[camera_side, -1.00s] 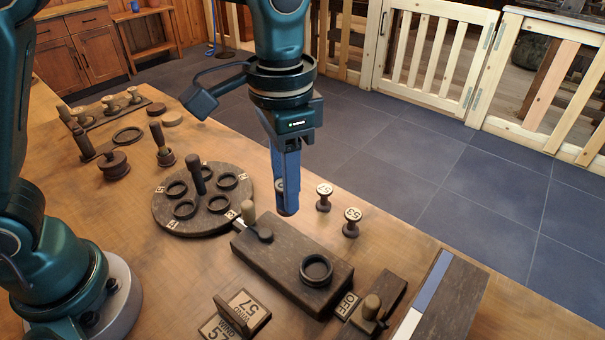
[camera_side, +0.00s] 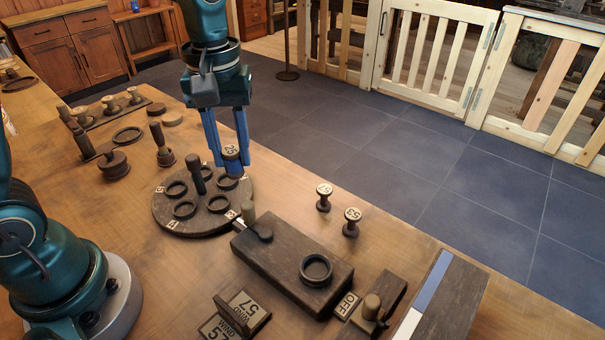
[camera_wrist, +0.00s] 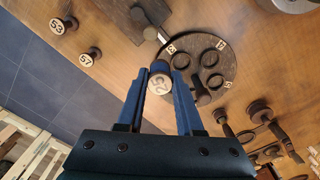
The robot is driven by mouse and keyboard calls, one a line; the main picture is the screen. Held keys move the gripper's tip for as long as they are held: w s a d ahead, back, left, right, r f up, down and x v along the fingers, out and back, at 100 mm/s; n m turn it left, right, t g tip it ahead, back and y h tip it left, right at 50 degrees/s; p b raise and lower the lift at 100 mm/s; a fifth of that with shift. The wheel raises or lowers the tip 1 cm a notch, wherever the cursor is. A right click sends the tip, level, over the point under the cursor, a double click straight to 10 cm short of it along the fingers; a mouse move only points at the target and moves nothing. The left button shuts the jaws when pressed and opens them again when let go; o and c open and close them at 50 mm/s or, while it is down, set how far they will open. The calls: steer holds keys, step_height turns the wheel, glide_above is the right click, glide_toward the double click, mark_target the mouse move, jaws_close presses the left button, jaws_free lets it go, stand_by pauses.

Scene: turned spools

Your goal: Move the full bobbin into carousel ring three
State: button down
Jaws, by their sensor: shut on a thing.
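My gripper (camera_side: 229,165) is shut on a spool (camera_side: 231,152) with a numbered pale top, which looks like 25. The spool appears upright and also shows between the fingers in the wrist view (camera_wrist: 160,85). It hangs by the back right edge of the round dark carousel (camera_side: 203,224), near its back right ring (camera_side: 228,183); its exact height is unclear. The carousel has several dark rings around a central post (camera_side: 197,180). All visible rings look empty. In the wrist view, the carousel (camera_wrist: 228,60) is right of the spool.
Spools marked 57 (camera_side: 324,197) and 53 (camera_side: 352,222) stand at the table's right edge. A dark block (camera_side: 285,262) with a ring on top (camera_side: 316,269) lies in front of the carousel. A handled tool (camera_side: 162,148) and a squat knobbed piece (camera_side: 115,165) stand behind left.

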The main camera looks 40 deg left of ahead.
steer(key=shift+s+a+f+n, duration=0.3)
steer(key=shift+a+f+n, duration=0.45)
steer(key=shift+f, duration=0.5)
steer(key=shift+s+a+f+n, duration=0.25)
steer(key=shift+a+f+n, duration=0.45)
steer(key=shift+f, duration=0.55)
steer(key=shift+s+a+f+n, duration=0.3)
steer(key=shift+a+f+n, duration=0.25)
steer(key=shift+a+f, duration=0.55)
steer(key=shift+d+f, duration=0.2)
steer(key=shift+f, duration=0.7)
stand_by(0.5)
steer(key=shift+c, duration=2.4)
jaws_free()
steer(key=shift+r, duration=0.15)
step_height(320, 180, up, 8)
